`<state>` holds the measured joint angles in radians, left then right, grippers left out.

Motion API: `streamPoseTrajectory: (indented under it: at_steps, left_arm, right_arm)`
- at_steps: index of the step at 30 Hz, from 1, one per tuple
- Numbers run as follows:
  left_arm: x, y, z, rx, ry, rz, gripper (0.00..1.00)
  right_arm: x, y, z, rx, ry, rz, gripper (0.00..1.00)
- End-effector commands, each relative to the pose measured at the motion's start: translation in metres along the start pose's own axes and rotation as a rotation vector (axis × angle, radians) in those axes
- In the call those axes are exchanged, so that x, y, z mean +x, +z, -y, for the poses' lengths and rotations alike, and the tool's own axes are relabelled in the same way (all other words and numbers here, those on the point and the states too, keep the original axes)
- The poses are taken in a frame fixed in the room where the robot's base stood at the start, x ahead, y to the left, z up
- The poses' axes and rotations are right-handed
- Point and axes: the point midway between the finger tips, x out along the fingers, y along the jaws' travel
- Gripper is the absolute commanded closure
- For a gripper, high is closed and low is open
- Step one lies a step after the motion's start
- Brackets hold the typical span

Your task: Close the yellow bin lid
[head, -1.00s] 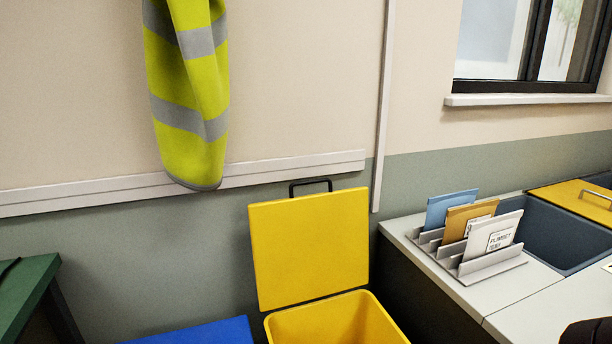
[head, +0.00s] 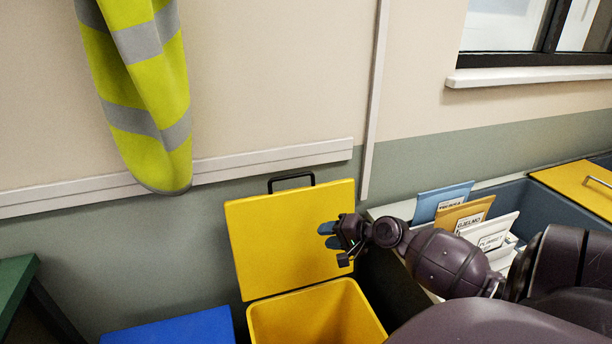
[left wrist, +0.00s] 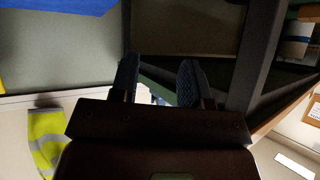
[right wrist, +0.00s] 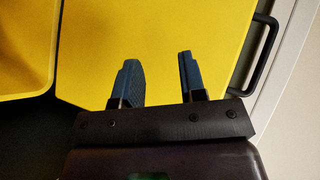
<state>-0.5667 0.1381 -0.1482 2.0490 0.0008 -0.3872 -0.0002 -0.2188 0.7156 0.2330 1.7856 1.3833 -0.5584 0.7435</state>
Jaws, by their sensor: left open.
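The yellow bin lid (head: 285,235) stands raised and open behind the yellow bin (head: 315,312), with a black handle (head: 291,178) on its top edge. The bin's opening faces up. My right gripper (head: 328,236) is in front of the lid's right part, its fingers apart and nothing between them. In the right wrist view the open fingers (right wrist: 157,78) show against the yellow lid (right wrist: 165,35), with the handle (right wrist: 262,60) to their right; contact cannot be told. My left gripper (left wrist: 158,82) is open and empty, away from the bin; it is out of the head view.
A blue bin (head: 175,328) stands left of the yellow one, and a green table (head: 18,285) is at the far left. A counter on the right holds a rack of envelopes (head: 470,218). A hi-vis vest (head: 140,95) hangs on the wall.

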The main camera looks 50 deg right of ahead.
Motion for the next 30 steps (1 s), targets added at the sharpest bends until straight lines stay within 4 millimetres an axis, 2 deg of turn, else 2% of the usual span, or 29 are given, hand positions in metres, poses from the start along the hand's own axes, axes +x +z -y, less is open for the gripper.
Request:
streamPoseTrajectory:
  at_steps: [1,3,6,9,13,17,30]
  left_arm:
    - [-0.005,-0.007,0.002,0.000,-0.003,-0.005,0.57]
    - [-0.009,-0.007,0.003,0.000,-0.005,0.001,0.57]
    - [-0.013,-0.005,0.005,0.002,-0.007,0.009,0.57]
    - [-0.015,-0.002,0.006,0.004,-0.008,0.017,0.57]
    - [-0.016,-0.001,0.006,0.004,-0.009,0.019,0.57]
    - [-0.015,0.001,0.006,0.004,-0.008,0.022,0.57]
    - [-0.009,0.000,0.004,0.006,-0.003,0.013,0.57]
  right_arm:
    - [-0.009,-0.022,0.033,0.068,-0.043,-0.001,0.62]
    - [-0.018,-0.043,0.061,0.167,-0.087,0.008,0.62]
    - [-0.030,-0.065,0.093,0.275,-0.138,0.023,0.62]
    - [-0.037,-0.078,0.113,0.345,-0.172,0.036,0.62]
    - [-0.038,-0.085,0.123,0.384,-0.189,0.045,0.62]
    - [-0.027,-0.085,0.125,0.388,-0.191,0.046,0.62]
    - [0.040,-0.084,0.137,0.385,-0.189,0.046,0.62]
